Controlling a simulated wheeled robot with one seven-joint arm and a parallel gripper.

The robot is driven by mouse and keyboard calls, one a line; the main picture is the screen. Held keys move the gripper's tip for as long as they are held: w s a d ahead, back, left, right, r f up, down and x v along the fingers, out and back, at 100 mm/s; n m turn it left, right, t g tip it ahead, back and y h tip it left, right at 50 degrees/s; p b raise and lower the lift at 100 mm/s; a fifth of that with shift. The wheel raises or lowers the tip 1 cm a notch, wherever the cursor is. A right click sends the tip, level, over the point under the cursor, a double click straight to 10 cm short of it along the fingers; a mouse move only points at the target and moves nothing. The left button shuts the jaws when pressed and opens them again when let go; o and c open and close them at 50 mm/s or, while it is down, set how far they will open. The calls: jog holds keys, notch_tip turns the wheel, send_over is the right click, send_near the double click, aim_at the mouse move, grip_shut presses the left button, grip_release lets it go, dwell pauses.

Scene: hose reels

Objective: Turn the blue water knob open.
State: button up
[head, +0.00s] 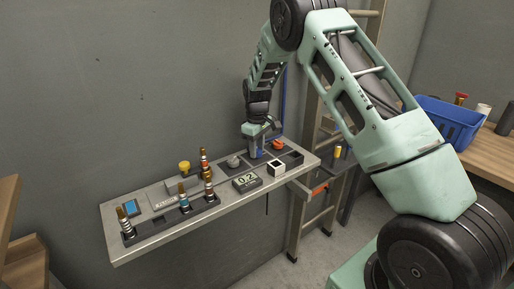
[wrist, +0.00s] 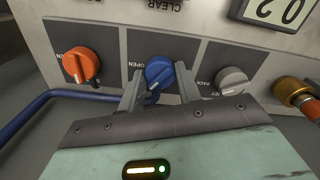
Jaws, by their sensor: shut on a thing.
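The blue knob (wrist: 158,72) is on a dark square plate in the middle of the wrist view, between an orange knob (wrist: 81,65) and a grey knob (wrist: 231,81). The word OPEN is printed to its left. My gripper (wrist: 160,82) has one finger on each side of the blue knob and is shut on it. In the head view my gripper (head: 257,150) is over the back right part of the panel and mostly hides the blue knob.
A blue hose (wrist: 35,106) runs beside the knobs. A ladder (head: 299,213) and a blue basket (head: 450,124) stand to the right.

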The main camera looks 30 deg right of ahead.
jog(key=m, duration=0.5)
jog(key=shift+w+r+m, duration=0.1)
jog(key=shift+m, duration=0.2)
jog(key=m+p, duration=0.1)
jog(key=m, duration=0.4)
jog(key=shift+m, duration=0.3)
jog(key=o, duration=1)
notch_tip(320, 180, up, 17)
jog(key=b, duration=0.2)
jog(key=shift+r, duration=0.2)
